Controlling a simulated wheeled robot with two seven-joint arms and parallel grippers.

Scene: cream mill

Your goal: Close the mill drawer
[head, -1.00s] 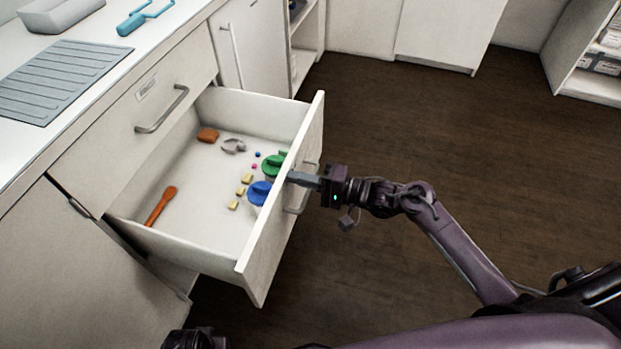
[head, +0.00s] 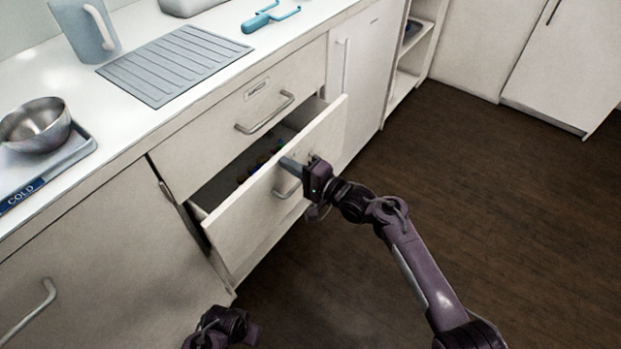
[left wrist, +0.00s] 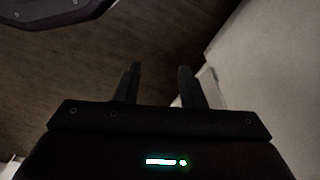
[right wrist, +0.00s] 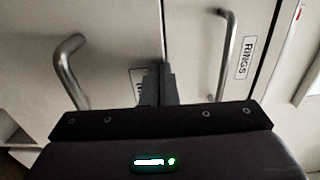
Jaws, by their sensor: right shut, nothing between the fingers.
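The mill drawer is partly open under a closed drawer, its white front (head: 250,225) standing out from the cabinet. Through the dark gap above it, some of its contents show dimly. My right gripper (head: 291,165) is shut and empty, its fingertips at the outer face of the front near the upper edge, close to the drawer handle (head: 289,190). In the right wrist view its closed fingers (right wrist: 155,85) partly cover a label; the handle (right wrist: 68,70) is to their left. My left gripper (left wrist: 157,85) is open and empty; in the head view its arm shows low down.
The closed drawer above has a bar handle (head: 265,113); its label (right wrist: 246,58) reads "RINGS". The counter holds a grey ribbed mat (head: 175,65), a metal bowl (head: 35,125), a jug (head: 84,30) and a blue-handled tool (head: 268,17). The dark floor (head: 480,200) at right is clear.

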